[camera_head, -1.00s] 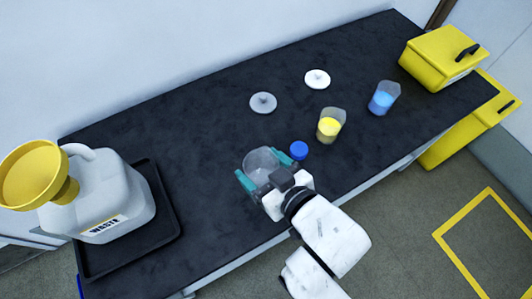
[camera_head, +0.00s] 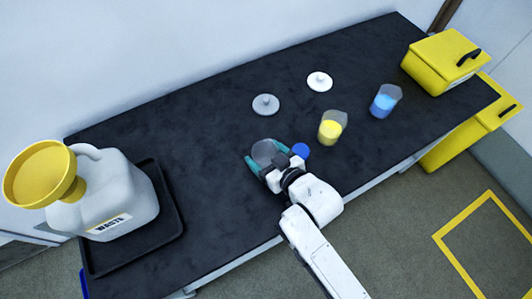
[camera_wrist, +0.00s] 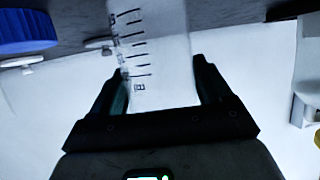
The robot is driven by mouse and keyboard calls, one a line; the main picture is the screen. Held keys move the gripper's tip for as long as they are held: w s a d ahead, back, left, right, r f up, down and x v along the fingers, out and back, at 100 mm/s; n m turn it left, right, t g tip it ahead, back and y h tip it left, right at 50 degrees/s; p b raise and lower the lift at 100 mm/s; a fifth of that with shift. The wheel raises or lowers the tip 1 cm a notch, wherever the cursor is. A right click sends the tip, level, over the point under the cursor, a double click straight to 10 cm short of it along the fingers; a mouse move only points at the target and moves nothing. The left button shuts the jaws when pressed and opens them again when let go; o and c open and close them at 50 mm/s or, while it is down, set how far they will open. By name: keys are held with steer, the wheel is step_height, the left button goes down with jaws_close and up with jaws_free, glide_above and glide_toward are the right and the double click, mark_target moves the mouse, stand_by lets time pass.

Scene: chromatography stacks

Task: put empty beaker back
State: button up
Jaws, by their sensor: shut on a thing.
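The empty clear beaker (camera_head: 264,151) is between the teal fingers of my gripper (camera_head: 267,162), over the dark bench near its front middle. In the wrist view the beaker (camera_wrist: 157,55) shows its black graduation marks, and the gripper's fingers (camera_wrist: 162,90) are on both sides of it. My gripper is shut on it. I cannot tell whether the beaker's base touches the bench.
A blue cap (camera_head: 300,151) lies close to my gripper's right. Beakers of yellow liquid (camera_head: 332,127) and blue liquid (camera_head: 385,100) stand farther right. Grey (camera_head: 266,105) and white (camera_head: 319,82) lids lie behind. A waste jug (camera_head: 110,200) with yellow funnel (camera_head: 40,176) stands left on a black tray (camera_head: 135,254).

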steer(key=shift+f, duration=0.2)
steer(key=o, duration=1.1)
steer(key=shift+r, duration=0.15)
steer(key=shift+s+d+r, duration=0.1)
steer(key=shift+d, duration=0.15)
steer(key=v, duration=1.1)
steer(key=shift+s+d+r+b, duration=0.1)
steer(key=shift+s+d+b, duration=0.05)
steer(key=shift+s+b, duration=0.15)
steer(key=shift+w, duration=0.1)
